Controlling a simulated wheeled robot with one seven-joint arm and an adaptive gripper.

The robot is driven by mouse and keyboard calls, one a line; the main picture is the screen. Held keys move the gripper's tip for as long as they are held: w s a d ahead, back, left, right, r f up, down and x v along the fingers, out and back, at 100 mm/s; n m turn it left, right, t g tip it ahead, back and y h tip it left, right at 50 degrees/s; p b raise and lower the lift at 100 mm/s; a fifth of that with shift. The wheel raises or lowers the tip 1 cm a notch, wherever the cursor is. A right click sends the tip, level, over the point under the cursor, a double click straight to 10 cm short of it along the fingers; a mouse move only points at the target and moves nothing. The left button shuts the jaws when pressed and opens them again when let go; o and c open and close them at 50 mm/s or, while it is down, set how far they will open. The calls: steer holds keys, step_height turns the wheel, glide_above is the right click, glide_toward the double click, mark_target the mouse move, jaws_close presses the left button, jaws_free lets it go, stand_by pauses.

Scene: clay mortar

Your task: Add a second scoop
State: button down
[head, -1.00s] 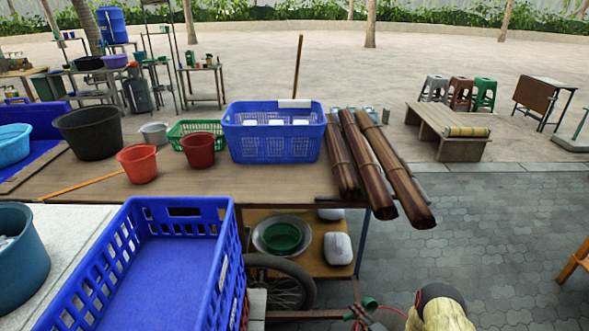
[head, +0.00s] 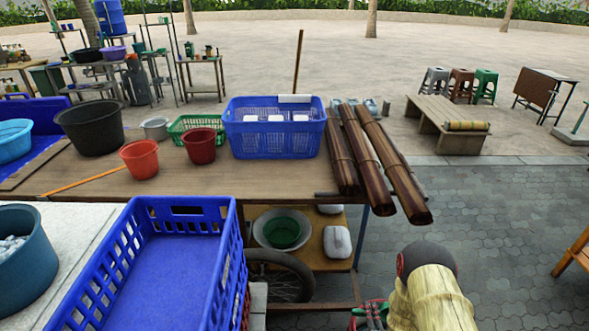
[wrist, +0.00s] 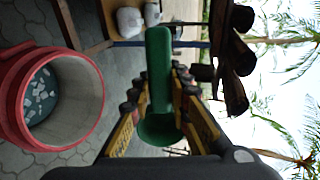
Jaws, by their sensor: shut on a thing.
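My gripper (wrist: 158,85) is shut on a green scoop (wrist: 159,50), with its fingers on both sides of it. The scoop's long handle points up in the wrist view and its round bowl lies below, between the fingers. Whether the bowl holds anything cannot be told. A red bucket (wrist: 18,103) stands left of the scoop in the wrist view, apart from it; several small white lumps (wrist: 40,95) lie on a blue-grey bottom inside. In the head view my gripper is at the lower edge, partly hidden by my arm, with some red of the bucket beside it.
A teal tub (head: 22,270) with white lumps stands at the lower left, beside an empty blue crate (head: 185,280). The wooden table (head: 270,179) bears buckets, a blue basket (head: 275,140) and wooden bundles (head: 385,165). Paved floor (head: 500,240) at the right is open.

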steer(key=a+r+p, duration=0.1)
steer(key=a+r, duration=0.1)
steer(key=r, duration=0.3)
steer(key=s+a+r+p, duration=0.1)
steer(key=a+r, duration=0.1)
steer(key=r, duration=0.3)
steer(key=a+r+n+y+p, duration=0.1)
steer(key=a+r, duration=0.2)
steer(key=r, duration=0.3)
steer(key=shift+s, duration=0.25)
stand_by(1.4)
